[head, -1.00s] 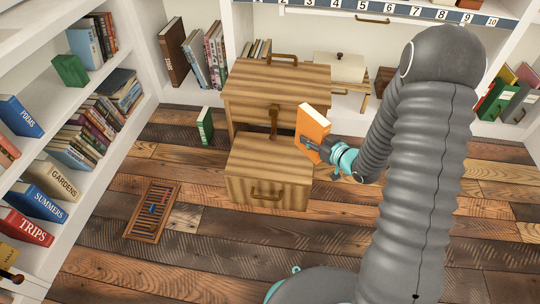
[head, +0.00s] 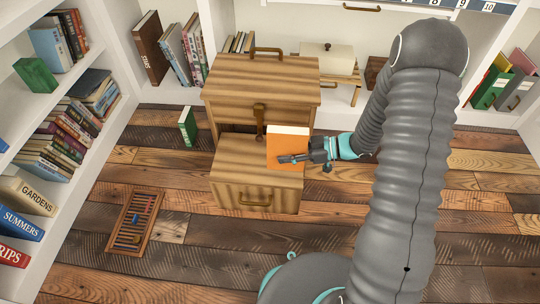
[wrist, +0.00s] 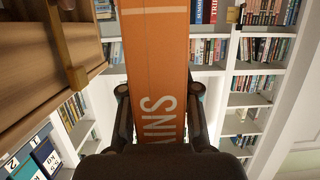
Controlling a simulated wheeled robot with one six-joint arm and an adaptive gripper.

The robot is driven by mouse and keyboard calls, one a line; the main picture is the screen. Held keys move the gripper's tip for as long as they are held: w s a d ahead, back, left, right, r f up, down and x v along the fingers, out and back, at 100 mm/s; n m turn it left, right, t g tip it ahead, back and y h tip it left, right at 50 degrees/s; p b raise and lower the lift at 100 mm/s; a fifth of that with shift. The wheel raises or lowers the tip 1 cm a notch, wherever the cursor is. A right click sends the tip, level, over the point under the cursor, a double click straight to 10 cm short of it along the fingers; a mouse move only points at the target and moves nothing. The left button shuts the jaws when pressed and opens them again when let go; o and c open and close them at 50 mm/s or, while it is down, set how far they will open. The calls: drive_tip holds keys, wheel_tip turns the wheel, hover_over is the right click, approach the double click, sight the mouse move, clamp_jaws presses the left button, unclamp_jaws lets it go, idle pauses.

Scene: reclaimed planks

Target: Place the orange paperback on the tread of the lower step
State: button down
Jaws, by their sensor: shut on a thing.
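The orange paperback (head: 287,147) is held at the right part of the lower step (head: 228,168) in the head view, its cover facing the camera and its white page edge on top. Whether it touches the tread cannot be told. The lower step is a wooden box with a bare tread on its left part, in front of the taller upper step (head: 262,80). My gripper (head: 288,159) comes from the right and is shut on the paperback. In the wrist view the paperback's orange side (wrist: 157,50), lettered "AINS", runs between my fingers (wrist: 159,95).
A green book (head: 187,127) stands on the floor to the left. A wooden abacus-like frame (head: 135,221) lies on the planks at front left. Full shelves line the left and back.

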drive_tip(key=shift+w+a+f+b, duration=0.25)
drive_tip(key=shift+w+a+f, duration=0.4)
drive_tip(key=shift+w+f, duration=0.65)
drive_tip(key=shift+w+a+f+b, duration=0.3)
drive_tip(key=shift+w+a+f, duration=0.5)
drive_tip(key=shift+f, duration=0.8)
drive_tip(key=shift+w+a+f+b, duration=0.25)
drive_tip(key=shift+w+a+f, duration=0.25)
drive_tip(key=shift+w+f, duration=0.9)
drive_tip(key=shift+s+f, duration=0.1)
drive_tip(key=shift+f, duration=0.05)
drive_tip(key=c, duration=0.8)
unclamp_jaws()
drive_tip(key=shift+c, duration=0.2)
drive_tip(key=shift+d, duration=0.15)
drive_tip(key=p+v, duration=0.1)
drive_tip(key=v, duration=1)
drive_tip(key=shift+d+r, duration=0.25)
drive_tip(key=shift+d, duration=0.1)
drive_tip(key=shift+s, duration=0.1)
